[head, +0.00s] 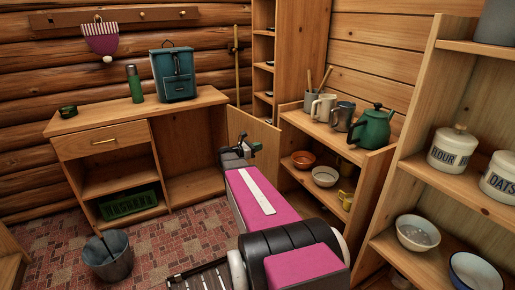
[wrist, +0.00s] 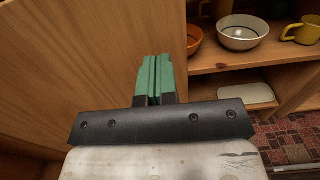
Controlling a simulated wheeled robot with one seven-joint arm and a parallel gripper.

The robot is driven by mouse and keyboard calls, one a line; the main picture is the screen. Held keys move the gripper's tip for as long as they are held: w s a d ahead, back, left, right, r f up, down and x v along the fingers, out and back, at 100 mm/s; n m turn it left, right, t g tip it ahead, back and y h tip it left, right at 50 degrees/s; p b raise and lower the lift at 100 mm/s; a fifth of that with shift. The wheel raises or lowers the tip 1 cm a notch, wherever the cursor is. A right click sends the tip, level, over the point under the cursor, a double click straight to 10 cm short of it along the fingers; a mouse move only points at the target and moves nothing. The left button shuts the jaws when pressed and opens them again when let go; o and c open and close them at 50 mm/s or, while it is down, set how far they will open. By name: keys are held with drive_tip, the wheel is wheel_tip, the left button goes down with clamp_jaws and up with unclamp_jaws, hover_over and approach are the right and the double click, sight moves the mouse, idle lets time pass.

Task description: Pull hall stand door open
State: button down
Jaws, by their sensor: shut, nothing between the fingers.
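The hall stand (head: 97,122) is a wooden cabinet against the log wall, with a drawer, an open shelf space on the left and a compartment on the right. Its right compartment (head: 195,184) stands uncovered. The door (head: 262,136) is a plain wooden panel swung out at the stand's right side; it also fills much of the wrist view (wrist: 75,60). My gripper (head: 256,147) is in front of the door's face. In the wrist view its green fingers (wrist: 154,80) are shut together and empty, near the door's free edge. I cannot tell whether they touch it.
A teal backpack (head: 173,73), a green bottle (head: 134,84) and a small dark bowl (head: 67,111) stand on top. Right of the door is a low shelf (head: 352,153) with mugs, a kettle and bowls. A bucket (head: 109,259) stands on the tiled floor at left front.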

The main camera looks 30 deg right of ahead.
drive_tip(key=s+a, duration=0.2)
drive_tip(key=a, duration=0.8)
drive_tip(key=w+a+r+n+t+y, duration=0.3)
drive_tip(key=w+a+n+t+y, duration=0.45)
drive_tip(key=n+t, duration=0.9)
drive_tip(key=a+f+n+g+y, duration=0.2)
drive_tip(key=a+f+n+y, duration=0.2)
drive_tip(key=a+n+y, duration=0.95)
drive_tip(key=s+a+f+n+g, duration=0.2)
drive_tip(key=s+f+n+g, duration=0.65)
drive_tip(key=n, duration=0.65)
drive_tip(key=s+d+f+n+g+h, duration=0.1)
drive_tip(key=s+n+g, duration=0.2)
drive_tip(key=s, duration=0.5)
drive_tip(key=s+d+f+n+g+h, duration=0.1)
drive_tip(key=s+n+g+h, duration=0.1)
drive_tip(key=s+n, duration=0.3)
drive_tip(key=s+g, duration=0.1)
drive_tip(key=s, duration=0.2)
drive_tip(key=shift+s+n, duration=0.2)
drive_tip(key=shift+n, duration=0.2)
